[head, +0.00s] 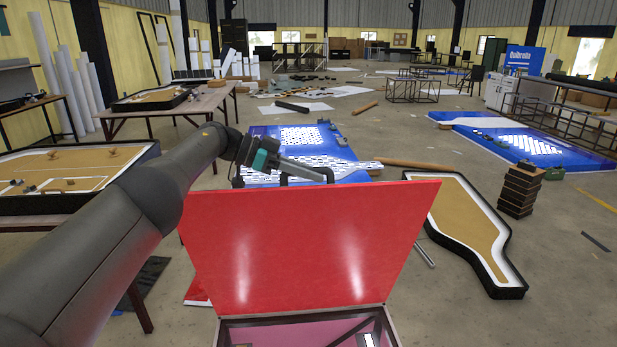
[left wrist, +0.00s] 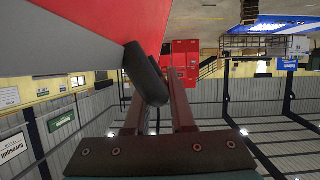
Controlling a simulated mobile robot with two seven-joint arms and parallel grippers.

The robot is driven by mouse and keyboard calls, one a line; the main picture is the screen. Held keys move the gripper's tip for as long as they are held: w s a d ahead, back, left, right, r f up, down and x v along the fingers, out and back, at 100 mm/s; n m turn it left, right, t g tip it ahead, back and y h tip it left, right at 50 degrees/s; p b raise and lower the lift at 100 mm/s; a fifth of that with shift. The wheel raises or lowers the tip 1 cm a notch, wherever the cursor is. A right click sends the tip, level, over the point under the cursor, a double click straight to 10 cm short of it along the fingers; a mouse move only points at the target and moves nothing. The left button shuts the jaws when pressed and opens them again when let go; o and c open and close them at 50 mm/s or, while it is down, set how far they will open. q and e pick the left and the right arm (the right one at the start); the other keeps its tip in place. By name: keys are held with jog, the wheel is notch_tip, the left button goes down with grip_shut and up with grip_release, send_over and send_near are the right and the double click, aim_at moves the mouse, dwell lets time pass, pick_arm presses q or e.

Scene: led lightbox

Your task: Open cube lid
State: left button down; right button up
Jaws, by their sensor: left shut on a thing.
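The red cube lid (head: 300,245) stands raised, its broad red face towards me in the head view. The cube (head: 235,335) is below it, and a strip of its pink inside shows at the bottom edge. My left gripper (head: 318,173) is at the lid's top edge, shut on the black lid handle (head: 284,180). In the left wrist view the handle (left wrist: 146,73) lies at the fingertips of my gripper (left wrist: 160,98), beside the red lid (left wrist: 125,20). Most of the cube is out of view. My right gripper is not in view.
A low table with a sand-coloured board (head: 75,175) stands at the left. A bottle-shaped black-rimmed tray (head: 465,225) lies at the right, near a stack of dark blocks (head: 520,190). Blue panels lie behind the lid. Some bare floor shows at the right.

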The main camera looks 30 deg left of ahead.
pick_arm(q)
jog(key=shift+a, duration=0.1)
jog(key=c, duration=0.8)
grip_release()
jog(key=shift+r, duration=0.1)
jog(key=shift+o, duration=0.2)
jog(key=v, duration=0.7)
jog(key=shift+a, duration=0.2)
jog(key=shift+r, duration=0.1)
